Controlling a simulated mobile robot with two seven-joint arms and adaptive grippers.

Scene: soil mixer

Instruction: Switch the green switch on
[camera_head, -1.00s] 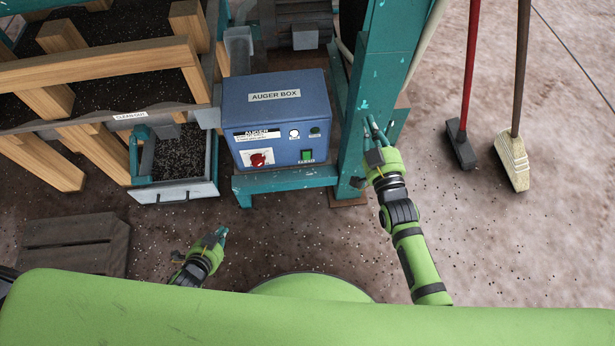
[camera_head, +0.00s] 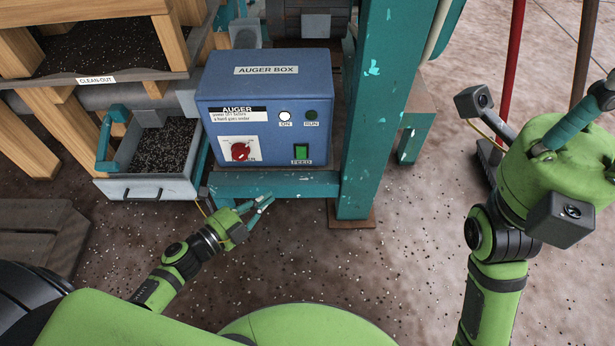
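The green switch (camera_head: 301,152) sits low on the right of the front face of the blue auger box (camera_head: 262,88), above a small label that seems to read FEED. I cannot tell its position. My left gripper (camera_head: 268,200) is in front of and below the box, near the teal frame bar, apart from the switch. Its teal fingers point up and right with their tips close together; whether they meet is unclear. My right gripper (camera_head: 598,103) is at the right edge, large and near the camera, far from the box. Its fingers are partly hidden.
A red knob (camera_head: 240,151), a white ON lamp (camera_head: 285,116) and a dark RUN lamp (camera_head: 312,115) share the panel. A teal post (camera_head: 378,100) stands right of the box. A soil drawer (camera_head: 150,188) is at left. Broom handles stand behind my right arm.

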